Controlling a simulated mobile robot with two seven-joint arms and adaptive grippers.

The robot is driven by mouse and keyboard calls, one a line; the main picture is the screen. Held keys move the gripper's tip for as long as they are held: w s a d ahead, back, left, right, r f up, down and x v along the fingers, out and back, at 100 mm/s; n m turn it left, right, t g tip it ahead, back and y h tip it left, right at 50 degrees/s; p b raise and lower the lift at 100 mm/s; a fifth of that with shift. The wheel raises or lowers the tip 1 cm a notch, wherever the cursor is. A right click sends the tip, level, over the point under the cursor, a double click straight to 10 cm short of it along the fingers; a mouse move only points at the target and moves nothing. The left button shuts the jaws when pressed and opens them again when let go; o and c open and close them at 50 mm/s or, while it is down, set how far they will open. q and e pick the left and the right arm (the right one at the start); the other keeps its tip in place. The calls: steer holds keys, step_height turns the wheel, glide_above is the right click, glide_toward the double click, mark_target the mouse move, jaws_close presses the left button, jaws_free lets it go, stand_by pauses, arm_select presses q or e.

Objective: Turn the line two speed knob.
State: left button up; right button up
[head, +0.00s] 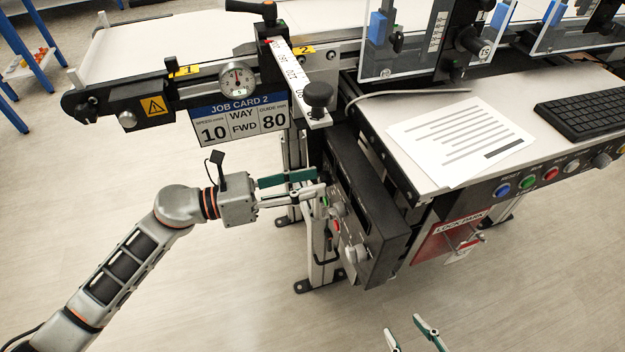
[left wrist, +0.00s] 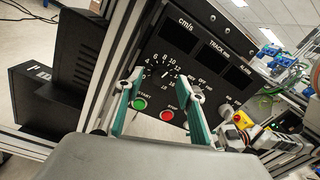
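The dark control panel (head: 368,205) is on the side of the line two frame. In the left wrist view it has a numbered speed dial (left wrist: 166,76) marked in cm/s, with a dark knob and a white pointer. My left gripper (head: 322,187) is at this panel. In the left wrist view its two green-backed fingers (left wrist: 165,88) stand apart on either side of the dial, open; whether they touch the knob I cannot tell. My right gripper (head: 412,336) is at the bottom edge of the head view, its fingers apart and empty. Job card 2 (head: 238,118) reads 10 cm/s, FWD, guide 80 mm.
A green start button (left wrist: 139,104) and red stop button (left wrist: 167,115) sit below the dial, close to the fingers. A frame post (head: 322,245) stands beside the panel. A desk with a paper sheet (head: 460,140) and keyboard (head: 585,105) is right. Floor in front is clear.

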arm_select(q)
steer(key=shift+w+d, duration=0.2)
steer(key=shift+d, duration=0.35)
jaws_close()
